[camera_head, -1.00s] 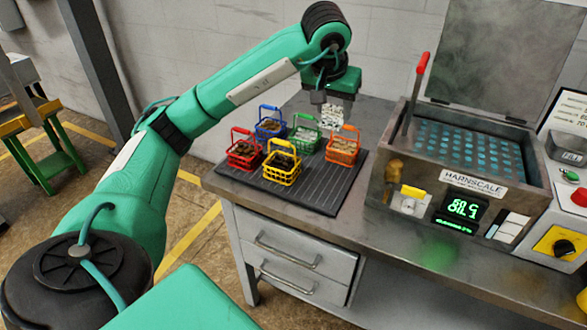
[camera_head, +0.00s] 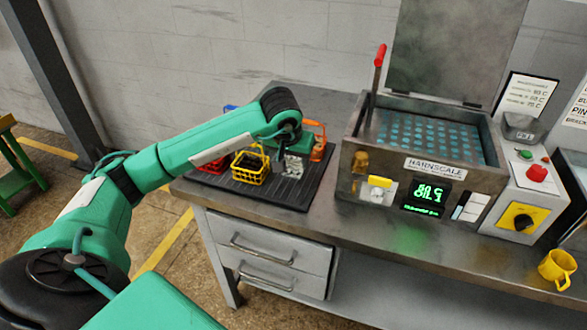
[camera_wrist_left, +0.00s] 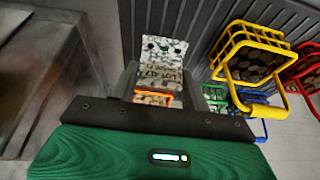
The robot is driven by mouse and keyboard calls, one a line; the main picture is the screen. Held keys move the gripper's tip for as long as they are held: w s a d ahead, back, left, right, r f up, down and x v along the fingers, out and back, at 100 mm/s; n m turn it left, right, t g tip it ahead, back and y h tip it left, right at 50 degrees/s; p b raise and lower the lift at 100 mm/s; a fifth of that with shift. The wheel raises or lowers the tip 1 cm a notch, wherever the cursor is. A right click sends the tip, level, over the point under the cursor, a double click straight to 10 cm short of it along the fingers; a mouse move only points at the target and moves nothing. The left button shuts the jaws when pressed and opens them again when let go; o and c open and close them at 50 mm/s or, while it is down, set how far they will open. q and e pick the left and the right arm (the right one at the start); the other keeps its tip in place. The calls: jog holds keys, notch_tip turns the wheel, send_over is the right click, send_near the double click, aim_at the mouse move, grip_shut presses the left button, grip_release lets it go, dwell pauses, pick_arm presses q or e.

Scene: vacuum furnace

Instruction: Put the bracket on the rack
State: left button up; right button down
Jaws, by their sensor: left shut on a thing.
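My left gripper (camera_head: 291,168) is low over the right part of the black ribbed mat, beside the yellow basket. It is shut on a pale speckled bracket (camera_wrist_left: 162,68), which has a bent plate, small holes and printed lettering. The bracket shows only in part under the gripper in the head view (camera_head: 293,166). I cannot tell whether it touches the mat. No part is labelled as a rack; the open HARNSCALE box (camera_head: 425,165) has a perforated blue-dotted plate (camera_head: 430,137) inside. My right gripper is out of view.
The mat (camera_head: 262,193) holds a yellow basket (camera_head: 250,168), a red one (camera_head: 203,165) and an orange one (camera_head: 318,143); others are partly hidden. The box's lid (camera_head: 450,50) stands open. A red-tipped lever (camera_head: 379,65) rises at its left. A yellow mug (camera_head: 556,268) stands at right.

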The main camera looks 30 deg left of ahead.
aim_at(294, 170)
pick_arm(q)
jog(key=shift+f, duration=2.15)
jog(key=o, duration=1.2)
jog(key=shift+o, duration=0.2)
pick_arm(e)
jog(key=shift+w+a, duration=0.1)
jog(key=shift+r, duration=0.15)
